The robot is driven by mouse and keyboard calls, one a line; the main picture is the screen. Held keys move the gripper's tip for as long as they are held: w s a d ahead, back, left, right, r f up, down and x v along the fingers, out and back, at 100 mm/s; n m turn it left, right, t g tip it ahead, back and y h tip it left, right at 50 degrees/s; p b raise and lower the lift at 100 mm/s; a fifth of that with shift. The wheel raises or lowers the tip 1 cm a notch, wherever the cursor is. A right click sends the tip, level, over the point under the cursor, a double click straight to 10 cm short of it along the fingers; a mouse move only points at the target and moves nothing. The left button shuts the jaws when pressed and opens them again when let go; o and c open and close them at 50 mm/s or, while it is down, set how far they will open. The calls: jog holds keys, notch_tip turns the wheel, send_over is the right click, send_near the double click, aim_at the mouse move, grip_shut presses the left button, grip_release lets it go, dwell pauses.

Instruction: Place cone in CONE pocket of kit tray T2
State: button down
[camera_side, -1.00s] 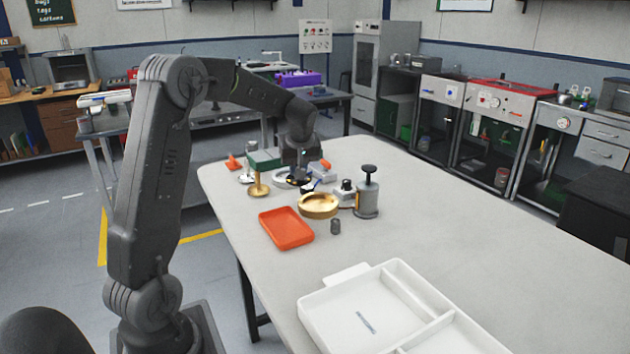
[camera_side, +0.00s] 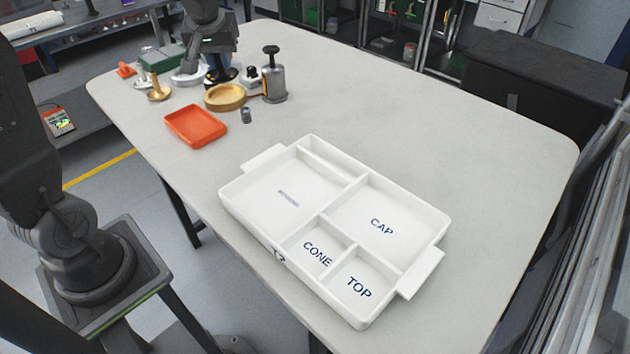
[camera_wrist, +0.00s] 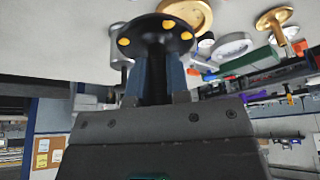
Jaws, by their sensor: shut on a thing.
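My gripper (camera_side: 214,64) is at the far left end of the table in the side view, above the cluster of parts. It is shut on a dark flared part, which I take for the cone (camera_wrist: 157,38). In the wrist view this part has a wide round flange with gold spots, and a narrow stem between the fingers. The white kit tray (camera_side: 250,228) lies in the nearer middle of the table, far from my gripper. Its CONE pocket (camera_side: 303,243) is empty, between the large left compartment and the TOP pocket (camera_side: 357,271). The CAP pocket (camera_side: 399,218) is empty too.
An orange tray (camera_side: 196,126), a gold ring (camera_side: 226,98), a grey cylinder with a black knob (camera_side: 274,85) and a small grey piece (camera_side: 246,116) stand near my gripper. A brass stand (camera_side: 158,89) is left of them. The table right of them is clear.

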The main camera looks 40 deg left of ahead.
jog(key=s+d+m+t+h, duration=0.15)
jog(key=d+m, duration=0.35)
jog(key=d, duration=0.9)
jog(key=m+h, duration=0.3)
jog(key=m, duration=0.4)
send_over(330, 248)
jog(key=s+a, duration=0.2)
jog(key=shift+g, duration=0.25)
jog(key=f, duration=0.7)
jog(key=shift+w+d, duration=0.25)
jog(key=shift+s+d+f, duration=0.1)
jog(key=shift+d+f, duration=0.25)
jog(key=shift+d, duration=0.15)
jog(key=shift+f, duration=1.95)
jog(key=shift+f, duration=0.1)
jog(key=c, duration=1.5)
grip_release()
jog(key=shift+c, duration=0.2)
jog(key=o, duration=0.4)
jog(key=shift+o, duration=0.2)
